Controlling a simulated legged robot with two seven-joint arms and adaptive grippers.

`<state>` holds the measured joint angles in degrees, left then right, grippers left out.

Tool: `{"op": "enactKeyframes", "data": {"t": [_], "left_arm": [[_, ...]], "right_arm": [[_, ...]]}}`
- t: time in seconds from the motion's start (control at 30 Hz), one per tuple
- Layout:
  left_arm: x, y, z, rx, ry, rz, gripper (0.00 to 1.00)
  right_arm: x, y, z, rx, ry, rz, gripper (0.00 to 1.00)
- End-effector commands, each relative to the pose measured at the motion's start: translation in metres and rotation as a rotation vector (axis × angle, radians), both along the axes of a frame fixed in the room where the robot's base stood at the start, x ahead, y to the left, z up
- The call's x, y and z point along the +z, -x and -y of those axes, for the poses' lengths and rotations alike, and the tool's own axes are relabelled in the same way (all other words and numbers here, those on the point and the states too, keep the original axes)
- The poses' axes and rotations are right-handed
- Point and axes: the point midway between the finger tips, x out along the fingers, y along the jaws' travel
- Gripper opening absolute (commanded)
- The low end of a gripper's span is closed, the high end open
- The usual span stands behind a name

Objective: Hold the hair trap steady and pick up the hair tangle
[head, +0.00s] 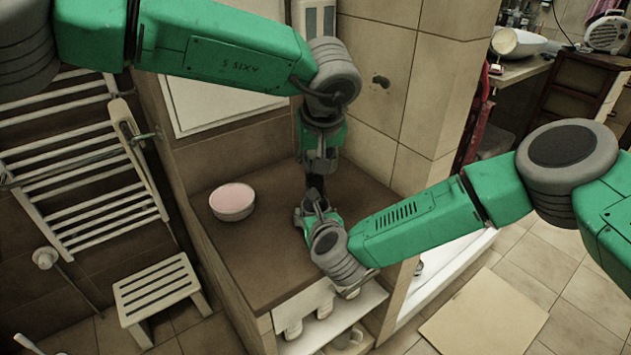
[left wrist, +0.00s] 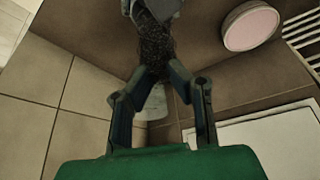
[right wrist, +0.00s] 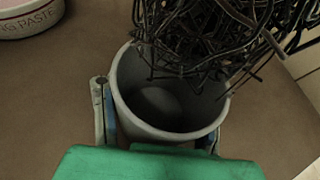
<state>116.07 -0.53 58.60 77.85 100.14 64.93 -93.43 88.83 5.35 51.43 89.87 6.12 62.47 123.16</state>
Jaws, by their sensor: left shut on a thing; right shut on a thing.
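The hair trap (right wrist: 165,125) is a grey open cup, seen from above in the right wrist view. My right gripper (right wrist: 158,138) is shut on it, a finger on each side. The hair tangle (right wrist: 215,35) is a dark mass of wiry strands over the cup's far right side. Its lowest strands overlap the rim; I cannot tell if they touch. Inside the cup is a pale rounded floor. In the left wrist view, my left gripper (left wrist: 152,75) is shut on the tangle (left wrist: 155,45). In the head view, my right gripper (head: 318,215) is below my left gripper (head: 315,178).
A bowl with a pink top (head: 232,200) stands left on the brown counter (head: 260,255). Its label partly shows in the right wrist view (right wrist: 28,20). A tiled wall (head: 400,90) stands behind. A towel rack (head: 85,180) and stool (head: 158,290) are at left.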

Motion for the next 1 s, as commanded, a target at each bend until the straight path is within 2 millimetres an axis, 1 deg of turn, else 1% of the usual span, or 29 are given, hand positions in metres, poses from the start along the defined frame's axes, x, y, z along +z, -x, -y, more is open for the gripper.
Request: {"op": "enactKeyframes", "data": {"t": [0.03, 0.17, 0.43, 0.47, 0.5, 0.87, 1.0], "left_arm": [[0.007, 0.0, 0.0, 0.001, 0.0, 0.0, 0.02], [0.016, 0.0, 0.0, 0.0, 0.0, 0.0, 0.02], [0.018, 0.0, 0.0, 0.0, 0.0, 0.0, 0.02], [0.018, 0.0, 0.0, 0.0, -0.001, -0.001, 0.02], [0.018, 0.0, 0.0, 0.0, 0.0, -0.001, 0.02], [0.018, 0.0, 0.0, -0.001, 0.0, 0.0, 0.02], [0.018, 0.0, 0.0, -0.001, 0.0, 0.0, 0.02]], "right_arm": [[0.0, 0.0, 0.0, 0.0, 0.0, 0.0, 0.19], [0.0, 0.0, 0.0, 0.0, 0.0, 0.0, 0.19], [0.0, 0.0, 0.0, 0.0, 0.0, 0.0, 0.19], [0.0, 0.0, 0.0, 0.0, 0.0, 0.0, 0.57], [0.0, 0.0, 0.0, 0.0, 0.0, 0.0, 0.7], [0.001, 0.002, 0.0, 0.0, 0.0, 0.0, 0.7], [0.005, 0.014, 0.003, 0.001, -0.001, -0.002, 0.7]]}}
